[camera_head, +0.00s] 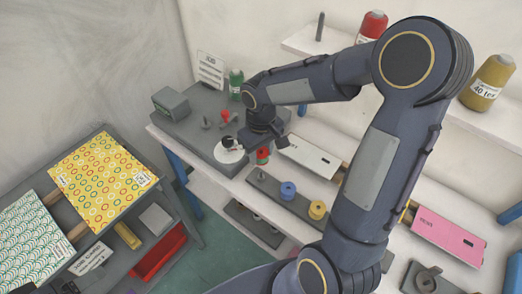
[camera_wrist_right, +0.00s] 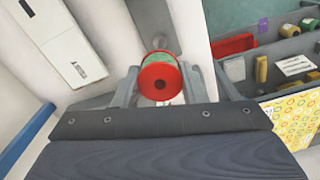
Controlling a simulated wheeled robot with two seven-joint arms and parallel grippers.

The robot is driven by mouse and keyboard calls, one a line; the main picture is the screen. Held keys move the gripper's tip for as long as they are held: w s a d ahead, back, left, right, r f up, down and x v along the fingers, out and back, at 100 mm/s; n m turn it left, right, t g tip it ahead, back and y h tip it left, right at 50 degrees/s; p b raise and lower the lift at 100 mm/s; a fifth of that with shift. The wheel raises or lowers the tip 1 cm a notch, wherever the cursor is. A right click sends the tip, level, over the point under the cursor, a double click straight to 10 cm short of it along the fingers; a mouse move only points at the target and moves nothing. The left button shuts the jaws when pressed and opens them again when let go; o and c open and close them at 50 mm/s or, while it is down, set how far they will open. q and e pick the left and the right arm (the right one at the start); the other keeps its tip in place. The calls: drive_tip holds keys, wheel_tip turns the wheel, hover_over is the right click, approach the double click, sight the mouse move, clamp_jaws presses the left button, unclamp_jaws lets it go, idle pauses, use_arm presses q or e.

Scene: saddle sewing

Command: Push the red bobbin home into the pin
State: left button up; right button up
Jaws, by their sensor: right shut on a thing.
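The red bobbin (camera_head: 263,155) hangs at the tip of my right gripper (camera_head: 262,143) in the head view, above the far end of the dark bobbin rail. In the right wrist view the red bobbin (camera_wrist_right: 161,84), with a green band at its far rim, sits between the two fingers of my right gripper (camera_wrist_right: 160,88), which is shut on it. A short upright pin (camera_head: 262,174) stands on the rail just below the bobbin. I cannot tell whether the bobbin touches any pin. My left gripper is not in view.
A grey machine base (camera_head: 190,133) with a white disc (camera_head: 228,153) stands left of my gripper. A white box (camera_head: 307,154) lies to the right.

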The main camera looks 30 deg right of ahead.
drive_tip(key=shift+f+b, duration=2.15)
drive_tip(key=shift+f, duration=0.4)
drive_tip(key=shift+f+b, duration=1.85)
drive_tip(key=shift+f, duration=0.15)
drive_tip(key=o, duration=1.1)
drive_tip(key=shift+o, duration=0.2)
drive_tip(key=shift+r, duration=0.1)
wheel_tip(320, 180, up, 7)
drive_tip(key=shift+r, duration=0.4)
